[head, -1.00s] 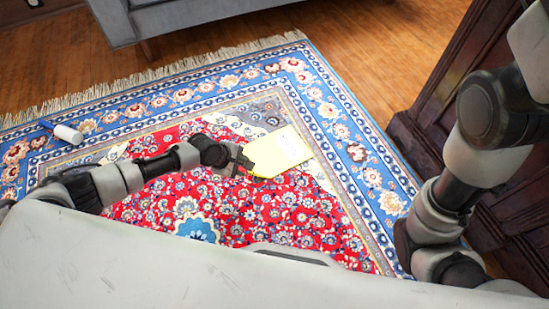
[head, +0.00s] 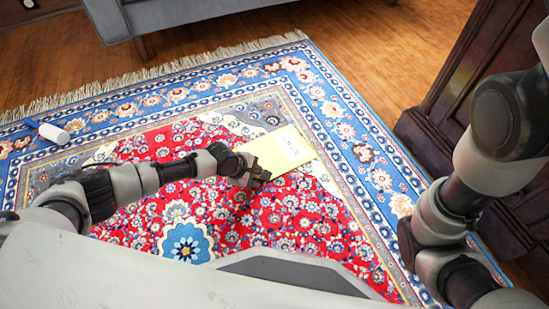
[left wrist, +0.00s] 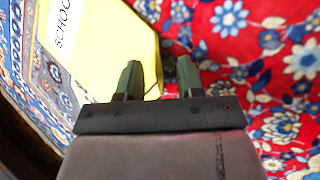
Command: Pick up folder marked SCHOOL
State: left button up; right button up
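The yellow folder (head: 283,152) lies on the red patterned rug and carries a white label. My right gripper is out of view.
The blue-bordered rug (head: 345,130) covers most of the floor. A grey sofa (head: 200,18) stands at the back. A dark wood cabinet (head: 450,100) stands at the right. A white cylinder with a blue part (head: 54,133) lies at the left rug border.

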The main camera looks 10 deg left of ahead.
pick_arm(q)
jog(key=shift+f, duration=0.1)
grip_shut()
dwell(0.4)
